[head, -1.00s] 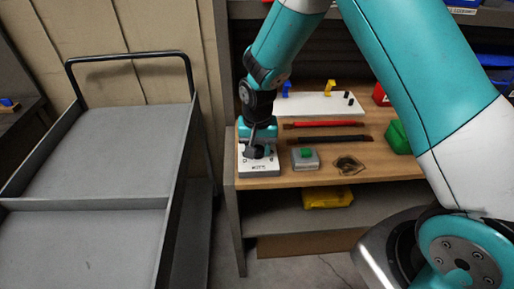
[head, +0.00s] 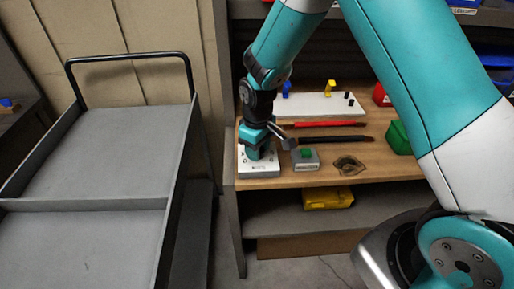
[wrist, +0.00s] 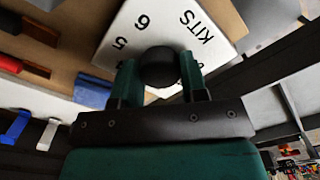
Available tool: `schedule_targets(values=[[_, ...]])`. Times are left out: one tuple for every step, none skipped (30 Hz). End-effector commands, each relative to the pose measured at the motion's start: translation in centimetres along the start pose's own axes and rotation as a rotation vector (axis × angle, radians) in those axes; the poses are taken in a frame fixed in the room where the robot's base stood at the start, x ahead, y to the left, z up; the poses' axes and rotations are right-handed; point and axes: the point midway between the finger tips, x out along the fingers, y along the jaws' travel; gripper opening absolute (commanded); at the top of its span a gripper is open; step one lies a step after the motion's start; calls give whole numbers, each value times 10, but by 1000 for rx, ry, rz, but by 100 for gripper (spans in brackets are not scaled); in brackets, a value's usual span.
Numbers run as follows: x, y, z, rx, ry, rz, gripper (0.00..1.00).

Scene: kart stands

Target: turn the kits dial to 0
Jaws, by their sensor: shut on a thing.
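The kits dial is a white box (head: 259,173) at the front left corner of the wooden bench top. In the wrist view its white face (wrist: 125,28) shows the word KITS and the numbers 6 and 5, with others partly covered. My gripper (head: 257,153) points down onto the box. In the wrist view my gripper's fingers (wrist: 158,75) sit on both sides of the round black knob (wrist: 158,64) and are shut on it. The pointer of the knob and the 0 mark cannot be made out.
A grey box with a green top (head: 305,159) stands just right of the dial. Behind lie a black bar (head: 335,139), a red bar (head: 330,125) and a white board (head: 315,103). A green bin (head: 398,138) is to the right. A grey cart (head: 90,160) stands left.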

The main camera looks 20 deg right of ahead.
Motion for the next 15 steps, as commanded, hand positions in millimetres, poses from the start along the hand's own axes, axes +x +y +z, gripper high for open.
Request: schedule_targets(values=[[-2, 2, -3, -43, 10, 5, 16], [-2, 2, -3, -71, 10, 5, 16], [-2, 2, -3, -110, 10, 6, 16], [-2, 2, -3, -138, 10, 6, 16], [-2, 2, -3, -166, 10, 6, 16], [-2, 2, -3, -205, 10, 6, 16], [-2, 2, -3, -233, 10, 6, 16], [-2, 2, -3, -261, 10, 6, 16], [-2, 2, -3, -299, 10, 7, 16], [-2, 2, -3, -328, 10, 7, 16], [-2, 2, -3, -356, 10, 7, 16], [-2, 2, -3, -394, 10, 7, 16], [-2, 2, -3, -423, 10, 7, 16], [-2, 2, -3, -451, 10, 8, 16], [-2, 2, -3, -489, 10, 8, 16]])
